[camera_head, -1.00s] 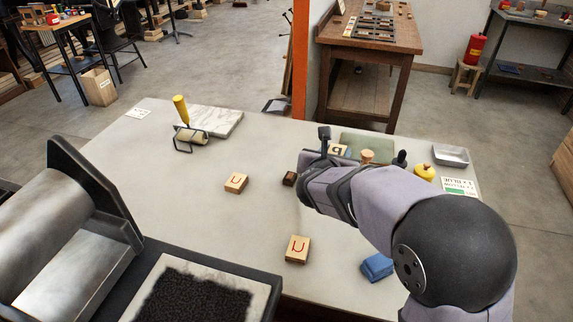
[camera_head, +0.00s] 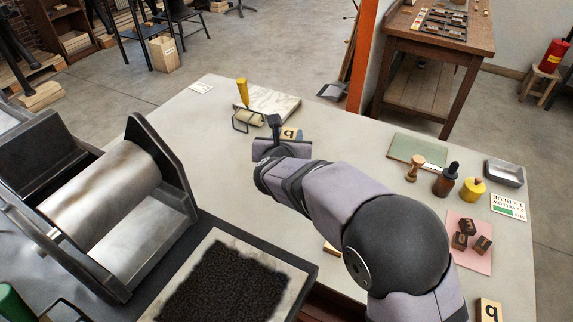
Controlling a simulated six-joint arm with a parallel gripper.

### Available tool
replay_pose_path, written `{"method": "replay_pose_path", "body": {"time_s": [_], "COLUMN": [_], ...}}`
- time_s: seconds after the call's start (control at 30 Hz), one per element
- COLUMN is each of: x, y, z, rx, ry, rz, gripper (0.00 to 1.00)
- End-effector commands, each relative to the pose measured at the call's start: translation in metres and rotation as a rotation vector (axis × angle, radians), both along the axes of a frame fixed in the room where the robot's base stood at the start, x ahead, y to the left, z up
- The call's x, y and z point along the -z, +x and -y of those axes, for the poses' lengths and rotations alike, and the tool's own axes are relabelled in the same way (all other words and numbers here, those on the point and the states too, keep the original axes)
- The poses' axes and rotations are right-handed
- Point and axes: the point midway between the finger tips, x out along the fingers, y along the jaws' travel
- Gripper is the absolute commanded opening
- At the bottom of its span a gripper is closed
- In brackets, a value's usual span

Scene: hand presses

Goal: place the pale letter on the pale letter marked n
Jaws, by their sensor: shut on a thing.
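My gripper (camera_head: 284,134) is shut on a pale letter block (camera_head: 290,132) with a dark character like a "q" on its face. It holds the block in the upper middle of the view, just right of the yellow-handled roller. My gripper and arm cover the table below, so any gap under the held block cannot be judged. The pale block with a red mark seen earlier near the roller is hidden now. A sliver of another pale block (camera_head: 331,249) shows below my arm; its face is hidden.
The roller (camera_head: 243,95) and a marble slab (camera_head: 284,103) lie close beyond my gripper. The press (camera_head: 130,195) stands at left. At right are a stamp (camera_head: 414,168), a dark bottle (camera_head: 446,180), a yellow pot (camera_head: 473,190), several dark blocks on a pink sheet (camera_head: 456,262), and another pale block (camera_head: 488,311).

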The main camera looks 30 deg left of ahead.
Motion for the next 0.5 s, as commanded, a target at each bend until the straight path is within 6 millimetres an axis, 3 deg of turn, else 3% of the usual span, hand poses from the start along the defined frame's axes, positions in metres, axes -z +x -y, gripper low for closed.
{"method": "replay_pose_path", "body": {"time_s": [0.07,0.27,0.5], "x": [-0.007,-0.003,0.026], "y": [0.001,-0.001,-0.001], "z": [-0.006,-0.007,-0.006], "rx": [-0.014,-0.032,-0.031], "ry": [0.001,-0.001,-0.004], "rz": [0.002,-0.001,-0.002], "gripper": [0.13,0.13,0.13]}}
